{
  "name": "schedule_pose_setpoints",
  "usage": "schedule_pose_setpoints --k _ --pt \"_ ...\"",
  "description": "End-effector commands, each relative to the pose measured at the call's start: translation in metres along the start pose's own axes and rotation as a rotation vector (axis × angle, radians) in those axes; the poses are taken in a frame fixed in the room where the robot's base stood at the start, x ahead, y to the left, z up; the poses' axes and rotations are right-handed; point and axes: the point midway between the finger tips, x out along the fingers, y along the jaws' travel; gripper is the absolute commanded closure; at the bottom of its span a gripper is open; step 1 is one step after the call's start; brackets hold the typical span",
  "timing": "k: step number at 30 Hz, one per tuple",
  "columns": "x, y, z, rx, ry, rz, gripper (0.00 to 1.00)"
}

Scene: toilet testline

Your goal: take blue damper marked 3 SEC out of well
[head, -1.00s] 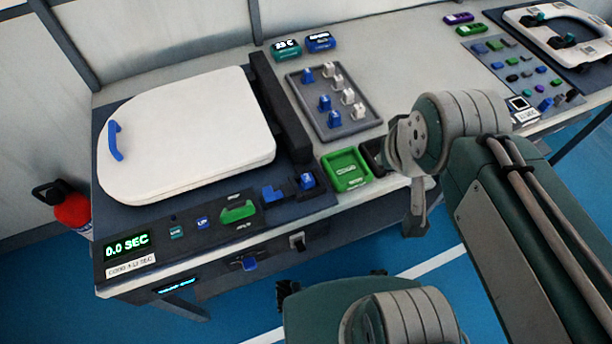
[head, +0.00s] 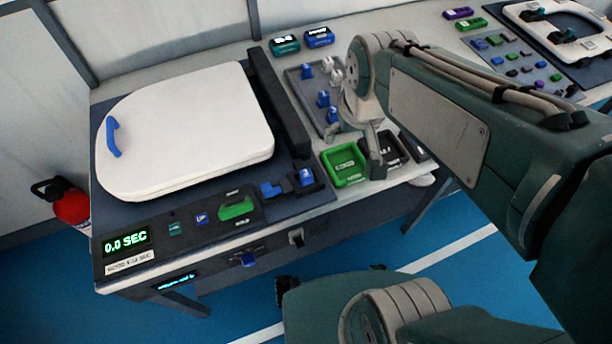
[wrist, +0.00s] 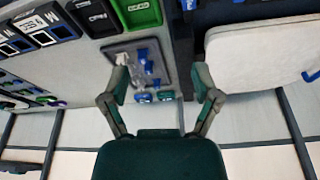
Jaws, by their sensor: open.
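Blue dampers stand in a grey rack (head: 292,82) right of the white toilet lid, with white ones beside them. One blue damper (head: 307,72) is at its far left. A blue block (head: 306,178) with a small mark sits in a dark holder at the lid's near right corner. I cannot read 3 SEC on any of them, nor tell which stands in the well. My gripper (wrist: 163,88) is open and empty in the wrist view, fingers wide apart. The rack shows between and beyond them in the wrist view (wrist: 112,50). In the head view, my arm hides the rack's right part.
The white lid (head: 185,130) lies closed on the left. A green tray (head: 344,165) and a black tray (head: 390,152) stand at the bench's front edge. Teal (head: 284,46) and blue (head: 319,37) displays stand behind the rack. A timer (head: 127,242) reads 0.0 SEC.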

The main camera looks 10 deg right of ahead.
Motion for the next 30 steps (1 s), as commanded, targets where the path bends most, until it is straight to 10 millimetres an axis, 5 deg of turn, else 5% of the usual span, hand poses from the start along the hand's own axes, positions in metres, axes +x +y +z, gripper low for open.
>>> schedule_pose_setpoints --k 6,15,30 --pt "0.051 -0.029 -0.027 -0.075 -0.135 -0.016 0.2" --pt "0.113 -0.064 -0.042 -0.152 -0.269 -0.019 0.2" --pt "0.17 -0.067 -0.029 -0.159 -0.283 -0.019 0.2"
